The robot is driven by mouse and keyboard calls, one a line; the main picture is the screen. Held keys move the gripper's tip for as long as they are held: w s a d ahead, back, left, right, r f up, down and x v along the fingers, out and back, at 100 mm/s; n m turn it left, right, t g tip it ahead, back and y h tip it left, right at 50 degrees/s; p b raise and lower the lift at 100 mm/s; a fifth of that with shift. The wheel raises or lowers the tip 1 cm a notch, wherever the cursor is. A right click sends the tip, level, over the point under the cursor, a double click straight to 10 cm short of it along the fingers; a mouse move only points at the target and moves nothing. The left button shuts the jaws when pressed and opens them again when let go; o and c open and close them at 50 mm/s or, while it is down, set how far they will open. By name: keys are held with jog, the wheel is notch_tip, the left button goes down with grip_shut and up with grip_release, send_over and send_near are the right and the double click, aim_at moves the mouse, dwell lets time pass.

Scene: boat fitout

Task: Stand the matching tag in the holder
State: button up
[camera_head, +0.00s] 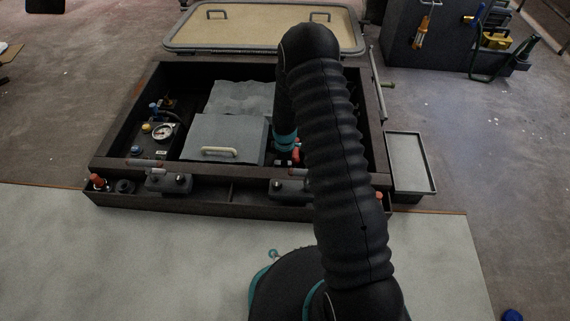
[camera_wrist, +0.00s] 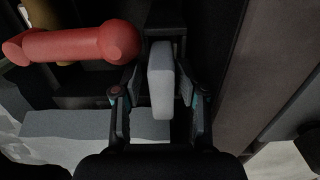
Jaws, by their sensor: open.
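My gripper (camera_wrist: 160,88) is open, with its fingers on either side of a pale grey upright slab (camera_wrist: 160,70), which looks like a tag. No marking on the slab is legible, and gaps show between it and the fingers. In the head view my gripper (camera_head: 286,158) reaches down inside the right part of the dark open box (camera_head: 160,201), largely hidden by my arm. I cannot make out the holder or a matching mark. A red bar-shaped part (camera_wrist: 75,43) lies left of the slab in the wrist view.
The box holds a grey lid with a pale handle (camera_head: 220,151) and a round gauge (camera_head: 162,132). Small clamp-like fittings (camera_head: 170,182) line its front wall. A shallow grey tray (camera_head: 411,163) sits right of the box. A tan panel (camera_head: 262,30) lies behind it.

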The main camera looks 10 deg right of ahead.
jog(key=shift+s+a+f, duration=0.2)
jog(key=shift+s+f, duration=0.25)
jog(key=shift+s, duration=0.05)
notch_tip(320, 180, up, 13)
jog(key=shift+w+d, duration=0.2)
jog(key=shift+w, duration=0.2)
jog(key=s+r+m+t+p, duration=0.1)
jog(key=s+r+m+p, duration=0.25)
jog(key=r, duration=1.05)
jog(key=s+r+m+t+p, duration=0.15)
jog(key=s+r, duration=0.35)
jog(key=r, duration=0.8)
jog(key=s+r+m+t+p, duration=0.1)
jog(key=s+r+m+p, duration=0.2)
jog(key=s+r, duration=0.6)
jog(key=s+r+m+t+p, duration=0.2)
jog(key=s+r+m, duration=0.4)
jog(key=s, duration=0.7)
notch_tip(320, 180, up, 3)
jog(key=shift+a+f+p, duration=0.1)
jog(key=shift+a+p, duration=0.15)
jog(key=shift+p, duration=0.2)
jog(key=shift+f, duration=0.1)
